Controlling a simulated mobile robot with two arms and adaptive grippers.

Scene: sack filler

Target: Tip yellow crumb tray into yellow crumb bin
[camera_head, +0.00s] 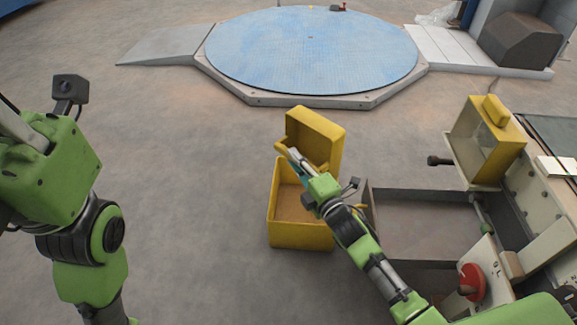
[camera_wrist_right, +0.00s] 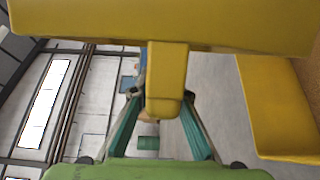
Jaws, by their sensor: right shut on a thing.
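The yellow crumb tray (camera_head: 316,136) is tilted up on edge over the far end of the yellow crumb bin (camera_head: 302,236). My right gripper (camera_head: 297,160) is shut on the tray's handle, which shows between the teal fingers in the right wrist view (camera_wrist_right: 166,85). The tray's yellow wall fills the top of that view (camera_wrist_right: 90,25), with the bin at its right (camera_wrist_right: 275,105). The bin stands on the floor, with brown material visible inside. The tray's contents are not clear. My left gripper (camera_head: 20,128) is at the left edge, its fingertips out of frame.
A grey open-topped frame (camera_head: 415,192) stands right of the bin, beside a machine with a yellow-framed box (camera_head: 484,142) and a red knob (camera_head: 472,281). A round blue platform (camera_head: 311,48) lies beyond. The floor left of the bin is clear.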

